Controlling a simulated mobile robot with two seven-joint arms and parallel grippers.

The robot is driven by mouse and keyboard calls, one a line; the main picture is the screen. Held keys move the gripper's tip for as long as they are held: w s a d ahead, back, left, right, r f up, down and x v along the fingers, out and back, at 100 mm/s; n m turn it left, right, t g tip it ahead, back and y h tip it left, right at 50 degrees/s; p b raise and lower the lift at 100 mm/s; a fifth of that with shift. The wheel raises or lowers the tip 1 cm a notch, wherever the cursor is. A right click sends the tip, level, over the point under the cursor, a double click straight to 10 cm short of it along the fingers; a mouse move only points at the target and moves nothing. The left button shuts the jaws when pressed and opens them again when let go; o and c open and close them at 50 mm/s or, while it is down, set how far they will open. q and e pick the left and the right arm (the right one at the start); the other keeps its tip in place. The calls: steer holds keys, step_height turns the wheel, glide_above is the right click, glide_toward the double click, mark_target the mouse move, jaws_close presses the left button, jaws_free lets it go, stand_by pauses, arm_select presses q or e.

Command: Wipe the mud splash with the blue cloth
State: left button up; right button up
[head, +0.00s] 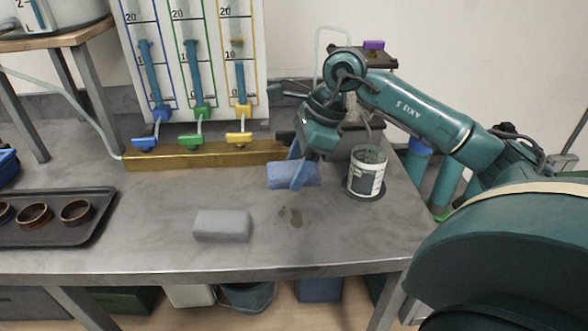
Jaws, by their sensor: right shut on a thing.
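The blue cloth (283,174) looks like a folded blue pad. My right gripper (296,178) is shut on it, with a blue finger in front of the cloth. I cannot tell whether the cloth touches the table. The mud splash (291,217) is a few small brown spots on the grey table (260,250), a little nearer the front edge than the cloth. The splash is uncovered. My left gripper is not in view.
A grey block (221,225) lies left of the splash. A labelled tub (367,173) stands right of the cloth. A dark tray (98,218) with brown rings is at left. Behind are a brass bar (200,154) with coloured taps and a gauge board (180,60).

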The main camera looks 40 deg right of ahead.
steer(key=shift+r+p, duration=0.55)
steer(key=shift+r, duration=0.7)
